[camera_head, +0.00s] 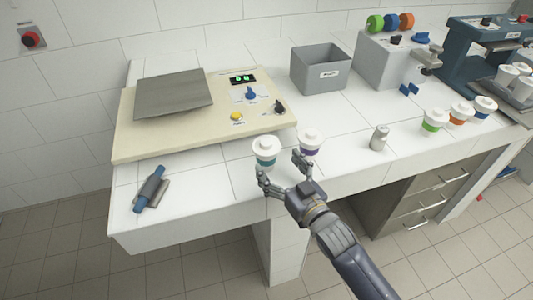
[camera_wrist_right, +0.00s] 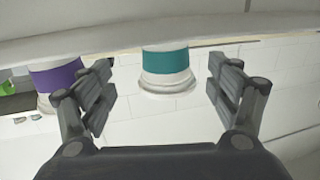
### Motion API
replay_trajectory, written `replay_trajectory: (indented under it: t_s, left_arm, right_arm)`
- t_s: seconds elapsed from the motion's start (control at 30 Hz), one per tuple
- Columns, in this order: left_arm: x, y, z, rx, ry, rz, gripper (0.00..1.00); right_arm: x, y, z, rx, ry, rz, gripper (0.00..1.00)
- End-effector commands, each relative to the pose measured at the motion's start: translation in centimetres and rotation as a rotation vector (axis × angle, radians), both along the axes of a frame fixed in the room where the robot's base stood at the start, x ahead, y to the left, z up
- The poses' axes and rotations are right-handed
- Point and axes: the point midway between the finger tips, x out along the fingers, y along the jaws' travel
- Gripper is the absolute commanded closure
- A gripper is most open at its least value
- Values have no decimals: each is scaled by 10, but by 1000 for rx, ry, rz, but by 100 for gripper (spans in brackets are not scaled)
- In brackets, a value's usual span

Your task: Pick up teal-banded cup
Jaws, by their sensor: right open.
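The teal-banded cup (camera_head: 265,152) is white with a white lid and stands upright near the front edge of the white counter. My right gripper (camera_head: 280,169) is open just in front of it. In the right wrist view the teal-banded cup (camera_wrist_right: 166,68) shows ahead, between the two spread fingers of my right gripper (camera_wrist_right: 155,88) and apart from both. The purple-banded cup (camera_head: 310,141) stands close on the right, and it also shows in the right wrist view (camera_wrist_right: 58,82) beyond the left finger. My left gripper is not in view.
A beige scale (camera_head: 190,137) with a grey plate stands behind the cups. A blue-handled tool (camera_head: 150,187) lies to the left. A small metal cylinder (camera_head: 379,138) stands to the right, with a grey bin (camera_head: 320,85) at the back. Several banded cups stand farther right.

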Motion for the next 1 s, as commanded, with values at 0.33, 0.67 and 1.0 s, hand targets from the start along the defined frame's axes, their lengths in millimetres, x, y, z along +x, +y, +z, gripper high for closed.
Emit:
replay_trajectory:
  t_s: [0.33, 0.67, 1.0]
  left_arm:
    - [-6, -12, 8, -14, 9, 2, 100]
    - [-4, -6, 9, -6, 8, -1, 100]
    - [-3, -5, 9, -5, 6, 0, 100]
  right_arm:
    - [28, 21, 0, 0, -1, 1, 18]
    - [46, 31, -3, 0, 0, 1, 18]
    - [45, 31, -3, 0, 0, 1, 61]
